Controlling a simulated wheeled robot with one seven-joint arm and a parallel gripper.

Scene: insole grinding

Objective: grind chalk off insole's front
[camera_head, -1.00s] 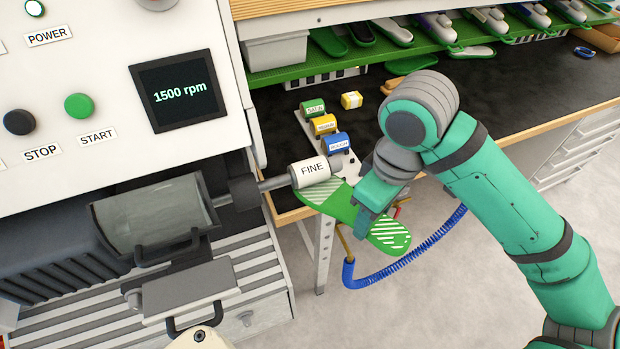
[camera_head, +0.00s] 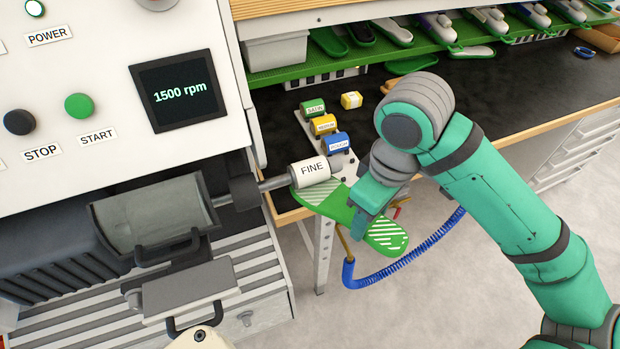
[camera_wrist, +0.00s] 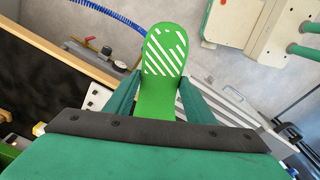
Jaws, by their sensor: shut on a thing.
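The green insole (camera_head: 336,207) is held level-looking beneath the white FINE grinding drum (camera_head: 311,172). White chalk stripes show on its wide end at right in the head view, and a paler hatched patch shows at its other end beside the drum. My gripper (camera_head: 364,212) is shut on the insole's middle. In the wrist view the insole (camera_wrist: 160,60) stands out between my fingers with the white stripes on its far end. The drum overlaps the insole's left end; whether they touch I cannot tell.
The grinding machine (camera_head: 110,70) shows 1500 rpm on its screen (camera_head: 178,91). Green, yellow and blue labelled drums (camera_head: 337,143) stand on a rack on the dark bench (camera_head: 400,100). A blue coiled hose (camera_head: 420,252) hangs below the gripper. Insoles and shoes fill the green shelf behind.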

